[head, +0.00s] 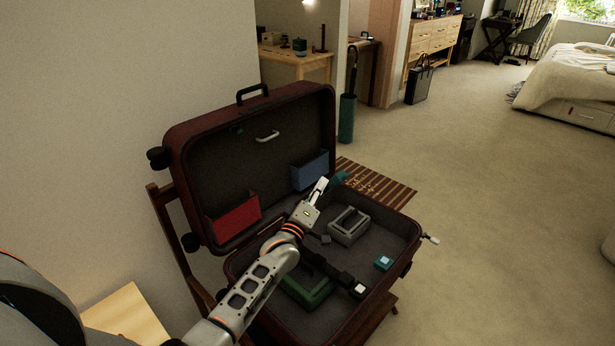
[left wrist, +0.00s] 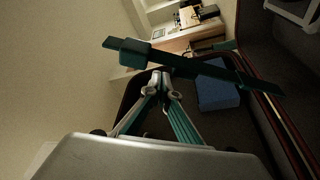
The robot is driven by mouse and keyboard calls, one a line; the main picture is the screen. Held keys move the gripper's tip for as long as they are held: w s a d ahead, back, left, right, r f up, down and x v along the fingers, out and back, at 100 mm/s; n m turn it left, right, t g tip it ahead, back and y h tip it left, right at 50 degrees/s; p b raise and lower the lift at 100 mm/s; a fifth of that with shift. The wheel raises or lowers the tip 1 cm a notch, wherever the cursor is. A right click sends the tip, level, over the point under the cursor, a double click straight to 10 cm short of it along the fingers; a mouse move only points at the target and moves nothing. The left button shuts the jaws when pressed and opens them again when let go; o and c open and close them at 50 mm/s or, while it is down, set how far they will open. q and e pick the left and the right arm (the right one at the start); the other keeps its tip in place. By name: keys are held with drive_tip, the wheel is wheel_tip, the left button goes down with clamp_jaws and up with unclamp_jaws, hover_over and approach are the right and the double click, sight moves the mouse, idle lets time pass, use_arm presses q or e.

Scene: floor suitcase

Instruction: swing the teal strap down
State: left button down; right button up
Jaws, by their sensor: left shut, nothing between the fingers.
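The teal strap (head: 340,179) stands raised by the suitcase's hinge side, just past my left gripper (head: 323,184). In the left wrist view the strap (left wrist: 190,62) runs across the picture in front of the fingertips (left wrist: 158,80). My left gripper is shut and empty. Its tips are close to the strap; I cannot tell whether they touch it. The open suitcase (head: 410,222) has its lid (head: 190,130) up. A small teal block with a pale top (head: 383,263) sits inside the base near the right side. My right gripper is not in view.
The base holds a grey frame-like item (head: 348,226), a green item (head: 308,290) partly behind my arm, and a dark strap with a pale end (head: 359,289). Red (head: 234,217) and blue (head: 311,169) pockets are on the lid. Carpet to the right is clear.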

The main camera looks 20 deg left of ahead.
use_arm(q)
drive_tip(key=s+d+f+m+h+b, duration=0.1)
drive_tip(key=s+d+f+m+b, duration=0.1)
drive_tip(key=d+f, duration=0.6)
drive_tip(key=shift+s+m+t+b, duration=0.35)
drive_tip(key=shift+m+b, duration=0.25)
drive_tip(key=shift+b, duration=0.6)
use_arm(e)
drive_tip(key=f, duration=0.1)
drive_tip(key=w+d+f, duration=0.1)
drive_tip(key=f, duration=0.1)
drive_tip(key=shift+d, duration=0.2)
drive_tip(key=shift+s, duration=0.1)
use_arm(q)
drive_tip(key=r+v, duration=0.3)
drive_tip(key=v, duration=1.1)
drive_tip(key=shift+s, duration=0.7)
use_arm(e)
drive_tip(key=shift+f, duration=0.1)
